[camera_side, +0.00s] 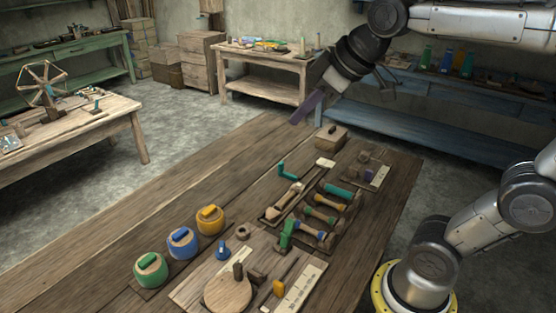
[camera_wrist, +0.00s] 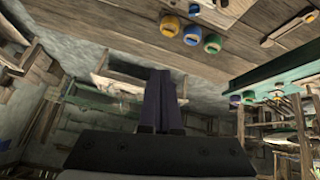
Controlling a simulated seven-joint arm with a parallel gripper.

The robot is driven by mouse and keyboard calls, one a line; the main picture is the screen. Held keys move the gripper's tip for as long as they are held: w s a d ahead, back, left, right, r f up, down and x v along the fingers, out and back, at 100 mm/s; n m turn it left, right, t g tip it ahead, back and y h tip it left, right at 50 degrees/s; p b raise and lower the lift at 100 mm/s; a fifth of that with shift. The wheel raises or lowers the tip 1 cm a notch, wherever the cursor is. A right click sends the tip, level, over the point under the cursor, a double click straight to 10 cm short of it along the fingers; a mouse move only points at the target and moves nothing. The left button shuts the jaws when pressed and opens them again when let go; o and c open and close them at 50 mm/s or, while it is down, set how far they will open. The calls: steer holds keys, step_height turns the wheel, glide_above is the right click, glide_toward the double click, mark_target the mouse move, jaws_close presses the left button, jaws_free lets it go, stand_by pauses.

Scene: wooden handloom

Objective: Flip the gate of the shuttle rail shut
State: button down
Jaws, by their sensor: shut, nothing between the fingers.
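My gripper (camera_side: 297,118) has purple fingers pressed together and empty. It hangs high above the back of the bench, well clear of everything on it. In the wrist view the closed fingers (camera_wrist: 161,76) point up the picture. A slim wooden rail (camera_side: 284,202) with a pale shuttle-like piece lies mid-bench in the side view, below and left of my gripper. A teal L-shaped piece (camera_side: 287,173) stands near its far end, and a green upright piece (camera_side: 287,234) stands near its near end. I cannot tell which piece is the gate, nor how far it stands open.
Green (camera_side: 150,270), blue (camera_side: 183,243) and yellow (camera_side: 210,220) lidded pots line the bench's left side. Several coloured spools (camera_side: 322,215) lie right of the rail. A wooden box (camera_side: 331,138) stands at the back. The bench's left planks are clear.

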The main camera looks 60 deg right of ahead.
steer(key=w+d+f, duration=0.2)
steer(key=w+d, duration=0.2)
steer(key=w, duration=0.3)
steer(key=w+d+f+g, duration=0.1)
steer(key=w+d, duration=0.4)
steer(key=w, duration=0.3)
steer(key=w+d+f, duration=0.2)
steer(key=w+d, duration=0.2)
steer(key=w, duration=0.3)
steer(key=w+d+f+m+g, duration=0.1)
steer(key=d+f, duration=0.6)
steer(key=f, duration=0.3)
steer(key=w+d+f+m+g, duration=0.1)
steer(key=w+d+f+m, duration=0.1)
steer(key=d+f, duration=0.6)
step_height(320, 180, down, 3)
steer(key=shift+w+d+r+g, duration=0.2)
steer(key=shift+g, duration=0.1)
steer(key=x, duration=0.9)
steer(key=shift+f, duration=0.15)
steer(key=shift+w+d+f, duration=0.1)
steer(key=shift+f, duration=0.3)
steer(key=shift+s, duration=1.95)
